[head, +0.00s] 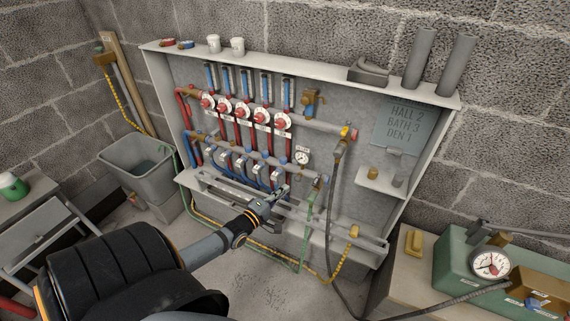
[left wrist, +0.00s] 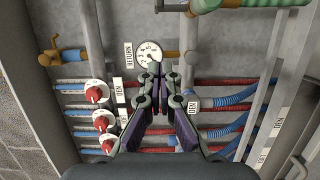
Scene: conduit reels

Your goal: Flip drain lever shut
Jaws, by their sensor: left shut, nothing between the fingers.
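My left gripper (head: 282,190) reaches in from the lower left, in front of the manifold's lower right part. In the left wrist view its fingers (left wrist: 160,68) are shut with nothing between them, in front of the pipes near the gauge's lower edge. A round white gauge (head: 302,157) sits beside it; the gauge also shows in the left wrist view (left wrist: 149,52). A valve fitting with a green hose (head: 319,183) is at the lower bar's right end. I cannot make out for certain which part is the drain lever or how it stands. My right gripper is not in view.
Red-knobbed valves (head: 244,110) line the panel above blue and red pipes. A brass fitting (head: 311,101) sits upper right. A grey bin (head: 140,168) stands left, and a green pump box with a dial (head: 465,258) stands right. Hoses hang below the panel.

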